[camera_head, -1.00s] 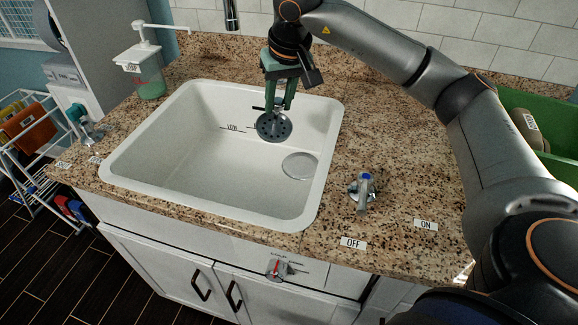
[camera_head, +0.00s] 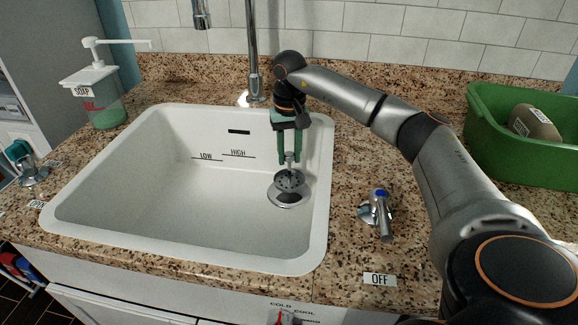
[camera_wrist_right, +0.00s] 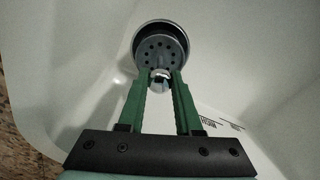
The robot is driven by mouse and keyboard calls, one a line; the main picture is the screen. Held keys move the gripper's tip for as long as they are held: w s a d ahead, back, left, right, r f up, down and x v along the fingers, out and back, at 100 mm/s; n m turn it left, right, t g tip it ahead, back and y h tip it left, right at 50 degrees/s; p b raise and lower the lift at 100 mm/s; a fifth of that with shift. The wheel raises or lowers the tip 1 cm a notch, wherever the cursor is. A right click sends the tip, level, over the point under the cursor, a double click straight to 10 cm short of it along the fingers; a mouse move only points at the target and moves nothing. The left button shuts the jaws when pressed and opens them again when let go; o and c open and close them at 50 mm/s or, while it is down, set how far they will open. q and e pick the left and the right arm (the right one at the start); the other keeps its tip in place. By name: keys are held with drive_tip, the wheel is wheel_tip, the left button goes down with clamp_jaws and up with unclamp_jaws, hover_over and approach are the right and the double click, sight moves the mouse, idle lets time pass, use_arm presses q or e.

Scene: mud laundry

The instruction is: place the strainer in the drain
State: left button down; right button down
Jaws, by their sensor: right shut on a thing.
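The strainer (camera_head: 289,181) is a round grey metal disc with holes and a short upright knob. My right gripper (camera_head: 290,158) points down into the sink and is shut on the knob. The strainer hangs over the drain (camera_head: 287,200), a round metal ring in the sink floor at the right, and covers part of it. In the right wrist view the strainer (camera_wrist_right: 158,50) is in front of the green fingers (camera_wrist_right: 158,80), with the dark drain rim behind it. I cannot tell whether strainer and drain touch. My left gripper is not in view.
The white sink (camera_head: 120,190) has a raised rim and LOW and HIGH marks on its back wall. A faucet (camera_head: 252,60) stands behind it. A soap dispenser (camera_head: 105,100) is at the left, a blue-marked tap handle (camera_head: 379,210) and a green bin (camera_head: 480,130) at the right.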

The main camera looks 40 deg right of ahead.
sight(289, 179)
wheel_tip(289, 179, down, 3)
drive_tip(key=shift+r, duration=0.15)
drive_tip(key=shift+f, duration=0.2)
drive_tip(key=shift+f, duration=0.2)
drive_tip(key=c, duration=0.6)
unclamp_jaws()
drive_tip(key=shift+r, duration=0.25)
wheel_tip(289, 179, up, 12)
drive_tip(key=shift+f+p, duration=0.1)
drive_tip(key=shift+p, duration=0.8)
